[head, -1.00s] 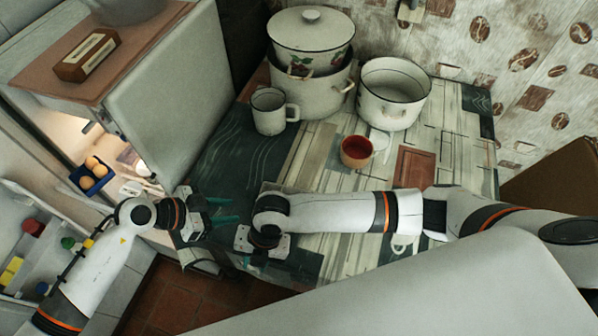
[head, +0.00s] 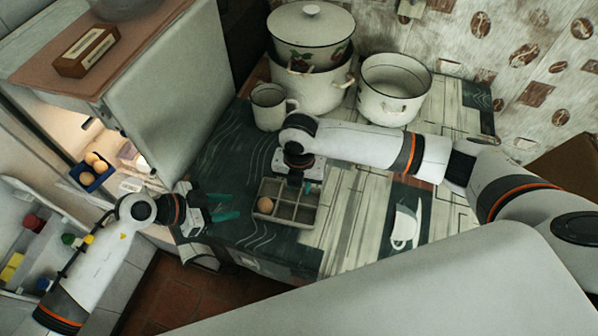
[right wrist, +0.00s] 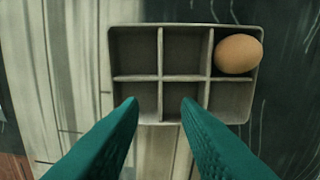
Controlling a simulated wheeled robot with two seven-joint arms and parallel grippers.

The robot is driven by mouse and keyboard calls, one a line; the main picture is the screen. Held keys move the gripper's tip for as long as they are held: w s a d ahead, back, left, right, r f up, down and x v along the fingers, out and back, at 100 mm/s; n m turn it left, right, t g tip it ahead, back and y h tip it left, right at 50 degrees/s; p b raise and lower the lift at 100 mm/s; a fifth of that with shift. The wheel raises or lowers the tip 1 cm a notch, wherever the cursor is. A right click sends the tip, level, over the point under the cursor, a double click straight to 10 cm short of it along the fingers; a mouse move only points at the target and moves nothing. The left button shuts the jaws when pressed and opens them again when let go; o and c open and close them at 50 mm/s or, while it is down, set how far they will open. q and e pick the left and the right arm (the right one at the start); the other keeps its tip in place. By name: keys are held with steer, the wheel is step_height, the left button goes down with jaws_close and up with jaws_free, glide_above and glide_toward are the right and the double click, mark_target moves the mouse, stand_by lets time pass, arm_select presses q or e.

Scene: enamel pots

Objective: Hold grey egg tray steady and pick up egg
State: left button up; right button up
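The grey egg tray (head: 284,219) lies on the table between my two grippers, with several square compartments. One brown egg (head: 265,205) sits in its near left corner compartment in the head view; in the right wrist view this egg (right wrist: 238,54) is in the upper right compartment and the others look empty. My right gripper (right wrist: 160,101) is open and empty, its teal fingertips over the tray's lower edge in the right wrist view, away from the egg. In the head view its fingers are mostly hidden by its own arm. My left gripper (head: 228,203) is open, left of the tray and apart from it.
A white mug (head: 268,106), stacked pots with a lid (head: 312,30) and an open white pot (head: 393,92) stand behind the tray. At left, a blue container (head: 95,181) holds more eggs on a shelf. The table left of the tray is clear.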

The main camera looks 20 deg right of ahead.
mark_target(299, 197)
step_height(299, 197, down, 6)
steer(key=shift+r, duration=0.1)
steer(key=shift+c, duration=0.2)
jaws_close()
stand_by(0.5)
